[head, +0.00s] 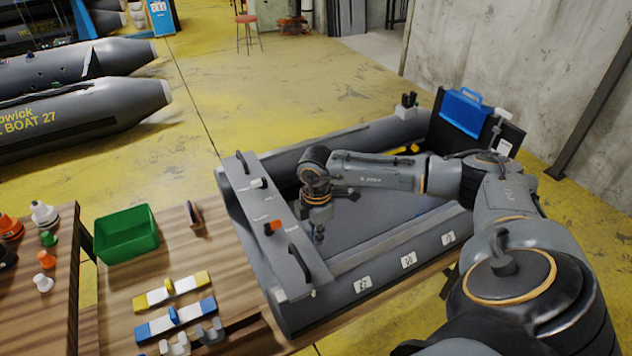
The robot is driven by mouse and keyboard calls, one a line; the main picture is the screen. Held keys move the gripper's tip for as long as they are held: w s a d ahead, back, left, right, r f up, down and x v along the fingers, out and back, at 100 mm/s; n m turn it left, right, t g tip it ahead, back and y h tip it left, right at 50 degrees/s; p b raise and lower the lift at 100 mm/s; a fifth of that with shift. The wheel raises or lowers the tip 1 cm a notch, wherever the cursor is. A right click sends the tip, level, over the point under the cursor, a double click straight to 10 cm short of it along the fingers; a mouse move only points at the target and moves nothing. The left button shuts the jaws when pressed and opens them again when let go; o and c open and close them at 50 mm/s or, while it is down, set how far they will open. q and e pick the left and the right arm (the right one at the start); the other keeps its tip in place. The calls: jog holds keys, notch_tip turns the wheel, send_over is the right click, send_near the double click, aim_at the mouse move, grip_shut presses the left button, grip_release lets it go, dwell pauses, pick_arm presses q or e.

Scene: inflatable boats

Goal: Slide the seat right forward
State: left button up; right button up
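A grey inflatable boat (398,247) lies in front of me. A flat grey board, which looks like the seat (275,208), lies across its left end from one side tube to the other. The seat has a dark handle at each end, and a white fitting (259,183) and an orange fitting (273,227) on top. My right gripper (319,234) points down inside the boat, just right of the seat's long edge. Whether it touches the seat is unclear. Its fingers are small and dark, so their opening cannot be told. My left gripper is out of view.
A blue case (462,109) stands at the boat's far right end. A wooden table at left holds a green bin (126,235), yellow-white and blue-white parts (176,319), and several valve-like pieces. The boat's floor right of my gripper is bare beneath my arm.

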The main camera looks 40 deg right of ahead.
aim_at(299, 256)
notch_tip(299, 256, down, 6)
jog(key=b, duration=0.4)
jog(key=shift+f, duration=0.25)
jog(key=shift+a+f+b, duration=0.2)
jog(key=shift+a+b, duration=0.1)
jog(key=shift+a, duration=0.15)
jog(key=shift+w+a, duration=0.3)
jog(key=shift+a, duration=0.7)
jog(key=shift+w+a, duration=0.25)
jog(key=shift+a, duration=0.75)
jog(key=shift+s+d, duration=0.25)
jog(key=shift+d, duration=0.85)
notch_tip(299, 256, up, 9)
jog(key=p, duration=0.7)
jog(key=shift+a, duration=0.1)
